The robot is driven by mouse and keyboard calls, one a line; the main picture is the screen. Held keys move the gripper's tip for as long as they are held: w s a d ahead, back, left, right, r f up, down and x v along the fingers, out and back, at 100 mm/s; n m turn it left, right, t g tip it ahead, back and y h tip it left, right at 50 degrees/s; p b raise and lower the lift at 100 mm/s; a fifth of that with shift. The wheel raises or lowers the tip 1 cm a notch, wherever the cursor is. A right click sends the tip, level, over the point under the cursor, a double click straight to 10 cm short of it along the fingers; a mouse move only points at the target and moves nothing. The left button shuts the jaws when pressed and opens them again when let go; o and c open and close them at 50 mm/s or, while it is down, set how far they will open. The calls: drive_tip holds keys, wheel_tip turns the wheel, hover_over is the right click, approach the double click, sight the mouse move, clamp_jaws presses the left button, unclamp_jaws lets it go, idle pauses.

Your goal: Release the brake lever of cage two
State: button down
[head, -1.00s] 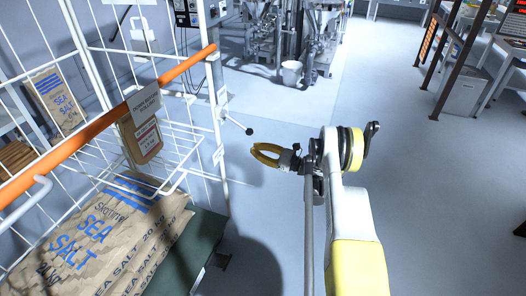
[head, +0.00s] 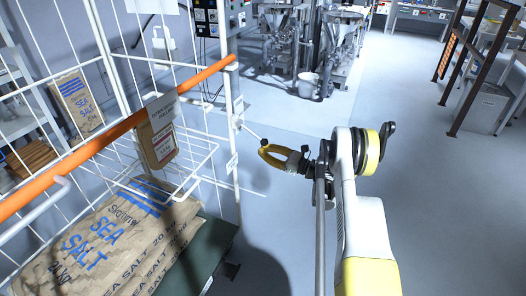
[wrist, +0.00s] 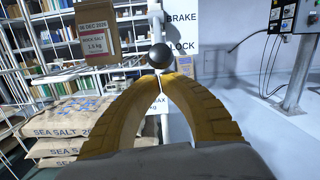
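The brake lever (head: 250,132) is a thin rod with a black ball knob on the white corner post of the roll cage (head: 237,110). In the wrist view the black knob (wrist: 160,56) stands just beyond my fingertips, in front of the post. A sign reading BRAKE and LOCK (wrist: 182,45) is behind it. My gripper (head: 263,149) has yellow curved fingers. Its tips (wrist: 160,80) meet, and nothing shows between the fingers. The knob is at or very near the tips; I cannot tell whether they touch. The knob is mostly hidden in the head view.
A white bucket (head: 308,85) stands by machines at the back. The floor to the right of my arm is open.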

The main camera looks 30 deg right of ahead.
drive_tip(key=shift+s+d+r+g+h+p, duration=0.25)
drive_tip(key=shift+r+g+h+p, duration=0.3)
drive_tip(key=shift+p, duration=0.25)
drive_tip(key=shift+s+d+r+g+h+p, duration=0.15)
drive_tip(key=shift+s+r+g+h+p, duration=0.15)
drive_tip(key=shift+r+g+p, duration=0.35)
wheel_tip(320, 180, up, 12)
drive_tip(key=s+d+g+h+p, duration=0.1)
drive_tip(key=g+h+p, duration=0.4)
drive_tip(key=p, duration=0.5)
drive_tip(key=shift+s+g+p, duration=0.2)
drive_tip(key=shift+g+p, duration=0.2)
drive_tip(key=shift+g, duration=0.3)
wheel_tip(320, 180, down, 4)
drive_tip(key=s+d+b, duration=0.1)
drive_tip(key=d+b, duration=0.1)
drive_tip(key=b, duration=0.2)
drive_tip(key=p+v, duration=0.4)
drive_tip(key=v, duration=0.6)
drive_tip(key=shift+a+r, duration=0.25)
drive_tip(key=shift+r, duration=0.3)
